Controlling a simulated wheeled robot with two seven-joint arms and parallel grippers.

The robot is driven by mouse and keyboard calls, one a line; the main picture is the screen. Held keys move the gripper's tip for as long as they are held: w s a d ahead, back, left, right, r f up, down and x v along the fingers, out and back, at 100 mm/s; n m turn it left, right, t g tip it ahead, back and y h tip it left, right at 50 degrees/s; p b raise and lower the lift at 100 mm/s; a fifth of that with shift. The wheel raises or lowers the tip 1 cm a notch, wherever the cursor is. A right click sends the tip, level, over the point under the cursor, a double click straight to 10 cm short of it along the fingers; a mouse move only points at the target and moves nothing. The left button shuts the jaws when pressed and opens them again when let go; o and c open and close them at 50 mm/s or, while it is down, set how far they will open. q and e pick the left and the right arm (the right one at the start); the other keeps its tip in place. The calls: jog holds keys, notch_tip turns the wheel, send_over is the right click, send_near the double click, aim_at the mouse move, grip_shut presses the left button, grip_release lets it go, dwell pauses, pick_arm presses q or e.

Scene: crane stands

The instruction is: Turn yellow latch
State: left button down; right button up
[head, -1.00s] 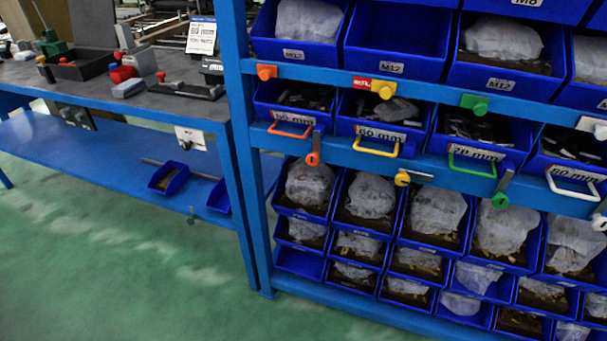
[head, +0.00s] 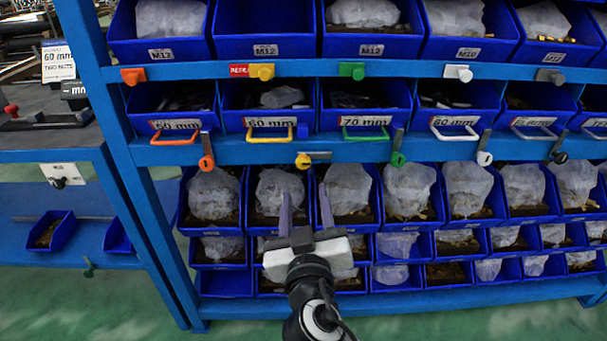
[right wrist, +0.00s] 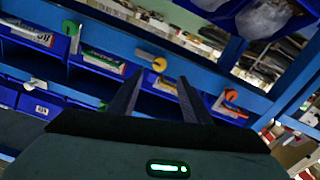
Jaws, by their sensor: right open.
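The yellow latch (head: 303,161) sits on the blue rail below the 60 mm bin. Its grey lever (head: 320,155) points sideways to the right. My right gripper (head: 304,203) is in front of the lower bins, below the latch, with its two fingers apart and pointing up toward the rail. It is empty and apart from the latch. In the right wrist view, the yellow latch (right wrist: 158,64) shows beyond and between the open fingertips (right wrist: 159,82). My left gripper is in neither view.
An orange latch (head: 206,161) and a green latch (head: 397,159) flank it, their levers upright. A yellow bin handle (head: 269,130) hangs above, and a yellow knob (head: 261,71) is on the upper rail. Bagged bins fill the lower rows. A workbench (head: 50,138) stands left.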

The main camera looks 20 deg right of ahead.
aim_at(304, 165)
jog(key=x, duration=0.8)
jog(key=shift+w+d, duration=0.1)
jog(key=shift+w, duration=0.1)
jog(key=shift+w+d, duration=0.2)
jog(key=shift+w, duration=0.5)
jog(key=c, duration=1)
jog(key=shift+p, duration=0.3)
jog(key=shift+c, duration=0.2)
